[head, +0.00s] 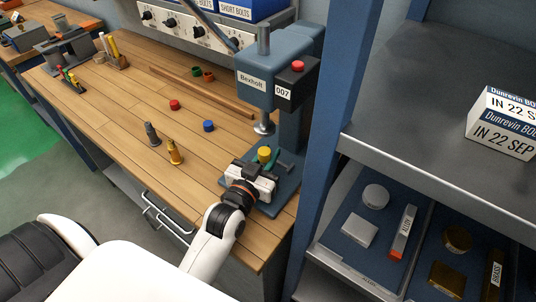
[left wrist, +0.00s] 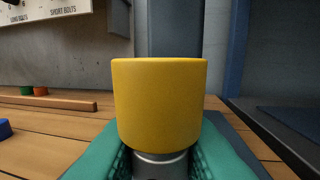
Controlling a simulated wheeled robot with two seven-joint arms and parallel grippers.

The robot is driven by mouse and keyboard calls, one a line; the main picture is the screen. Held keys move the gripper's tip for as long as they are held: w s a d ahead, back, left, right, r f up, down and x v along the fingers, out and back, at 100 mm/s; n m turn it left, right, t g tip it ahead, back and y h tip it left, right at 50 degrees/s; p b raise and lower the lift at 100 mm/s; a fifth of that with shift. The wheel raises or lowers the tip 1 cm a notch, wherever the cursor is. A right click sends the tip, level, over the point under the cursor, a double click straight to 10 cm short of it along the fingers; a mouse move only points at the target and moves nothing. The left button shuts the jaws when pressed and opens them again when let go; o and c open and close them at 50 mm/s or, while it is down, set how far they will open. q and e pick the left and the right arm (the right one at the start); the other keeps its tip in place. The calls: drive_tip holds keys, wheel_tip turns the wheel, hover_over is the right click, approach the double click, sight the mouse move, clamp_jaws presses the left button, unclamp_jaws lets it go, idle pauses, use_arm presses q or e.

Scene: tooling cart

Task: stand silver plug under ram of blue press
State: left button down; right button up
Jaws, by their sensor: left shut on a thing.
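The blue press (head: 257,75) stands at the right end of the bench, its silver ram (head: 264,124) over its base plate (head: 283,190). My left gripper (head: 262,168) is low over this base, in front of the column. It is shut on a plug with a yellow top (head: 265,154). In the left wrist view the yellow top (left wrist: 160,100) rises above the teal finger pads, with a silvery band (left wrist: 160,157) below. The yellow top is beneath the ram, apart from it. The plug's foot is hidden, so I cannot tell whether it touches the base. My right gripper is not in view.
A grey piece (head: 152,134) and a brass-coloured piece (head: 175,153) stand on the bench. A red cap (head: 174,104) and a blue cap (head: 208,126) lie near them. A blue upright (head: 331,130) and a grey shelf (head: 430,165) are close right of the press.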

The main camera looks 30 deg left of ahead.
use_arm(q)
drive_tip(key=shift+f, duration=0.15)
drive_tip(key=c, duration=1.3)
unclamp_jaws()
drive_tip(key=shift+r, duration=0.2)
drive_tip(key=s+b, duration=0.1)
drive_tip(key=s, duration=0.4)
drive_tip(key=s+b, duration=0.1)
drive_tip(key=s, duration=0.5)
drive_tip(key=shift+s+d+f, duration=0.15)
drive_tip(key=shift+s, duration=0.4)
